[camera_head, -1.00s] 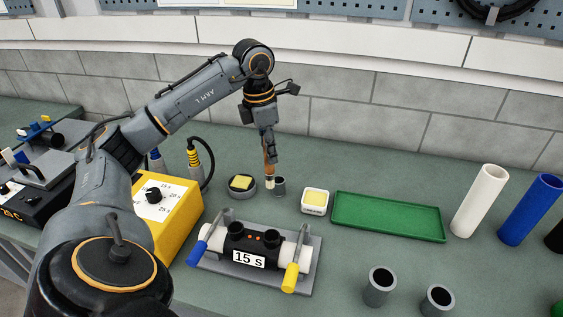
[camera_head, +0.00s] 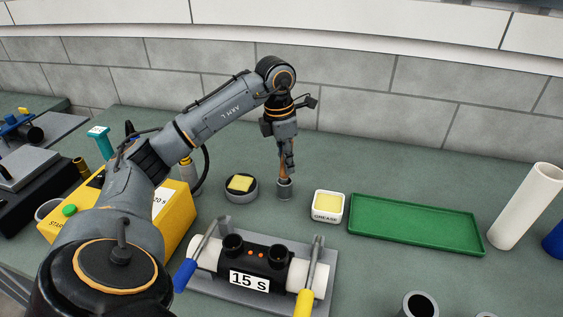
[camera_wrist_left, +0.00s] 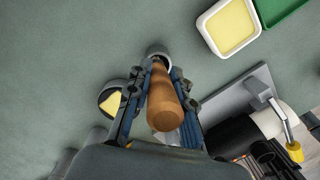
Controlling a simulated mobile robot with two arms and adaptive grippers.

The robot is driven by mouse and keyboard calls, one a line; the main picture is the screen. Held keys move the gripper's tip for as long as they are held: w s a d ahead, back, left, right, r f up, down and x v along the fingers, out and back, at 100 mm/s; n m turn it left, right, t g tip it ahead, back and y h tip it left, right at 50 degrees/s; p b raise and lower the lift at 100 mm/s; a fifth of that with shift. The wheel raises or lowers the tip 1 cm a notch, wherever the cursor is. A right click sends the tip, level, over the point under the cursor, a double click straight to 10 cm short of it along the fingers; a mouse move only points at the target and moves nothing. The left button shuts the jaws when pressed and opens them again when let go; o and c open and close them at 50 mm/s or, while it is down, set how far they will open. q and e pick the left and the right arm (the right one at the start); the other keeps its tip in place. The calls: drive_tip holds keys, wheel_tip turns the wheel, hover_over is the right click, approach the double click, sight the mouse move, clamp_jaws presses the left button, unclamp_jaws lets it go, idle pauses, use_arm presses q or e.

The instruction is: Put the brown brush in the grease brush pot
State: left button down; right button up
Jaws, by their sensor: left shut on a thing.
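My left gripper (camera_head: 287,160) points down and is shut on the brown brush (camera_wrist_left: 165,98). The brush's wooden handle stands between the fingers in the left wrist view. My right gripper is not in view.
A round dish with a yellow pad (camera_head: 241,186) stands left of the pot. A white GREASE box (camera_head: 328,218) and a green tray (camera_head: 415,239) are to the right. The clamp fixture marked 15 S (camera_head: 249,280) is in front; a yellow box (camera_head: 176,225) is at left.

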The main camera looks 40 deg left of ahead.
use_arm(q)
drive_tip(key=shift+s+a+r, duration=0.15)
drive_tip(key=c, duration=1.3)
unclamp_jaws()
drive_tip(key=shift+r, duration=0.1)
drive_tip(key=shift+o, duration=0.7)
drive_tip(key=shift+s+r, duration=0.1)
drive_tip(key=shift+s, duration=0.05)
drive_tip(key=shift+r, duration=0.15)
wheel_tip(320, 180, up, 12)
drive_tip(key=s+p, duration=0.1)
drive_tip(key=p, duration=0.1)
drive_tip(key=shift+a+f, duration=0.2)
drive_tip(key=shift+a, duration=0.05)
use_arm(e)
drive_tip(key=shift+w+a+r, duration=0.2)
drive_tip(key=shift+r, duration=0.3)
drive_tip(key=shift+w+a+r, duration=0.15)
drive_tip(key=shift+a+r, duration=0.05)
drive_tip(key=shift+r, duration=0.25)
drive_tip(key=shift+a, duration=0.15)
